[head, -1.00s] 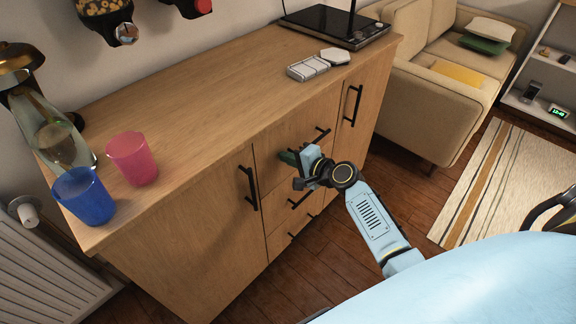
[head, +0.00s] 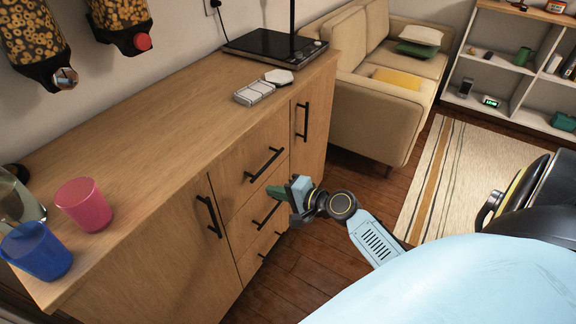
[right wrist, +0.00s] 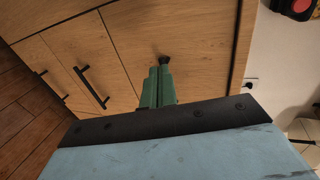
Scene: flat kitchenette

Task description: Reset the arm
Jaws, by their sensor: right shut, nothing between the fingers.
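My right gripper (head: 277,194) is in front of the wooden cabinet's drawers in the head view, with my light blue forearm behind it. In the right wrist view its green fingers (right wrist: 158,88) are together with nothing between them. They point toward the cabinet front (right wrist: 185,45). A small dark part of a handle or knob shows just beyond the fingertips there; I cannot tell whether they touch it. My left gripper is not in either view.
The cabinet top (head: 160,120) holds a pink cup (head: 84,205), a blue cup (head: 37,250), a white sectioned tray (head: 254,92) and a black cooktop (head: 270,46). Black handles (head: 264,163) stick out from the drawers. A beige sofa (head: 375,105) and striped rug (head: 460,175) are beyond.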

